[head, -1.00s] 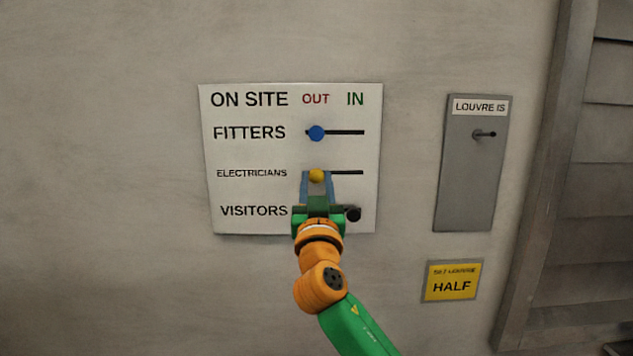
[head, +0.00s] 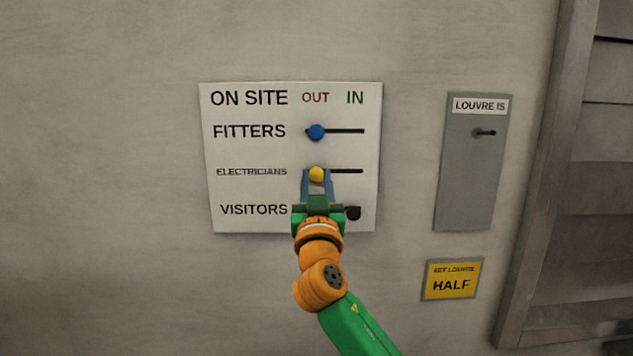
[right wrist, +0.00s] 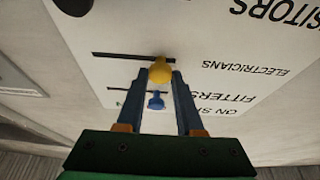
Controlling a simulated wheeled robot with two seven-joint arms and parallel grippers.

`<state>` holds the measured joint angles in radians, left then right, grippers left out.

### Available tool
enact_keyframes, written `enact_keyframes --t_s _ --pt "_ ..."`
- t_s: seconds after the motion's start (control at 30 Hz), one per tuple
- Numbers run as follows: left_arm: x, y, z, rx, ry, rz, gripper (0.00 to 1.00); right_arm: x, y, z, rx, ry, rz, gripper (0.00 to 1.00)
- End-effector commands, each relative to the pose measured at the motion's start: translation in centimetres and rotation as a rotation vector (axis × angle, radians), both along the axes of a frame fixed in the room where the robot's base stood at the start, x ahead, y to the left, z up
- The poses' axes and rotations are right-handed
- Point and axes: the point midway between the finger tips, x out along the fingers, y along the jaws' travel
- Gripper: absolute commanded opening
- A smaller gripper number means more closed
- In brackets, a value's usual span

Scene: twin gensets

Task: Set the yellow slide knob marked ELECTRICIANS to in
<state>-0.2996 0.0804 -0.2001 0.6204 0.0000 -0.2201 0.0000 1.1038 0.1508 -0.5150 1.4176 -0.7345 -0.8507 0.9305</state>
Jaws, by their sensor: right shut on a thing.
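The yellow slide knob (head: 316,174) marked ELECTRICIANS sits at the left end of its black slot, under the red word OUT on the white ON SITE board (head: 230,153). My right gripper (head: 316,178) has its blue fingers on either side of the knob and is shut on it. In the right wrist view the yellow knob (right wrist: 160,71) lies between the two fingertips (right wrist: 161,76). The slot runs free to the right of the knob, toward the side under IN. My left gripper is not in view.
The blue FITTERS knob (head: 316,132) is just above, at the OUT end of its slot. The dark VISITORS knob (head: 353,213) is below, at the right, partly near my gripper. A grey LOUVRE IS panel (head: 470,185) and a yellow HALF sign (head: 451,281) are farther right.

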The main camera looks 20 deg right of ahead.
Motion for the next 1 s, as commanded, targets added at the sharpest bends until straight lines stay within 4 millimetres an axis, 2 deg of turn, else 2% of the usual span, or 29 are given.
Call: enact_keyframes --t_s 0.57,0.83,1.0 --pt "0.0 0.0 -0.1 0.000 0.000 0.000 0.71 -0.1 -0.3 0.0 0.001 0.000 -0.001 0.00" --pt "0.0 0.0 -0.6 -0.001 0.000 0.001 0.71 -1.5 -5.6 -0.2 0.003 0.003 -0.002 0.00" --pt "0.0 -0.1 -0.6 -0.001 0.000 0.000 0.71 -2.1 -7.5 -0.1 0.000 0.001 -0.001 0.00"
